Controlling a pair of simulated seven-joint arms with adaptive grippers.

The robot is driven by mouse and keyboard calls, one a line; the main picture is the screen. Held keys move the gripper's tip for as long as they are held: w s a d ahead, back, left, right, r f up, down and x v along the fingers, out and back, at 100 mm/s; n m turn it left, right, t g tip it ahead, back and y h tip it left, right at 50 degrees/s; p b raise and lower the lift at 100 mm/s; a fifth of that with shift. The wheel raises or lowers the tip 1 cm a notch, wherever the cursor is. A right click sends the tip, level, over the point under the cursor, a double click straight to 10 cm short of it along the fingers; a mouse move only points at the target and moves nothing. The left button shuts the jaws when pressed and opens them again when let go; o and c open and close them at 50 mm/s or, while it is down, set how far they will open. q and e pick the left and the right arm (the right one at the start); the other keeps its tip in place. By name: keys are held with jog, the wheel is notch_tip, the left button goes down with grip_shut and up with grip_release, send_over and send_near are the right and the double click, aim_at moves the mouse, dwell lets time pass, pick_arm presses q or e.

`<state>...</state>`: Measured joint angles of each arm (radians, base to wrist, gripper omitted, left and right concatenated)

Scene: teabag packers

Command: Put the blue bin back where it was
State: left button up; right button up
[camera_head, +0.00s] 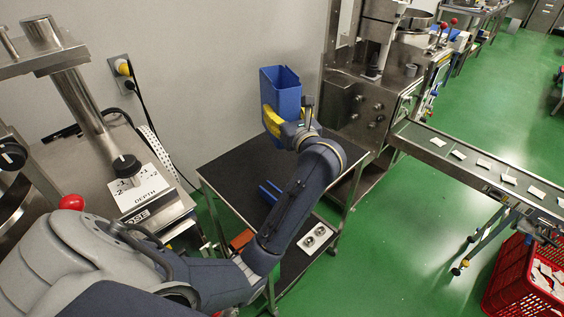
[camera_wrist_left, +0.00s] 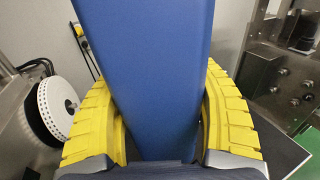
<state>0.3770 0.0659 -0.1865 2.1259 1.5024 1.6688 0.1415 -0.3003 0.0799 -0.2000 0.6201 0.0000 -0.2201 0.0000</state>
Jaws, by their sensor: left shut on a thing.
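The blue bin (camera_head: 283,90) is an open-topped box, roughly upright, above the back part of the dark-topped table (camera_head: 237,172) by the wall. My left gripper (camera_head: 275,122), with yellow fingers, is shut on the bin. In the left wrist view the bin (camera_wrist_left: 150,75) fills the middle, with a yellow finger of the left gripper (camera_wrist_left: 152,130) on each side. The bin's lower part is partly hidden by the gripper, so I cannot tell whether it touches the table. My right gripper is not in view.
A small blue object (camera_head: 269,192) sits at the table's front edge. A steel machine (camera_head: 375,105) stands right of the table, with a conveyor (camera_head: 470,160) carrying several white packets. A red crate (camera_head: 522,280) stands on the green floor. A machine with a depth dial (camera_head: 127,168) is at left.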

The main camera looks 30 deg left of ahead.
pick_arm(q)
notch_tip(320, 180, down, 17)
dwell(0.7)
jog(key=shift+f, duration=0.1)
jog(key=o, duration=1.6)
jog(key=shift+f, duration=0.1)
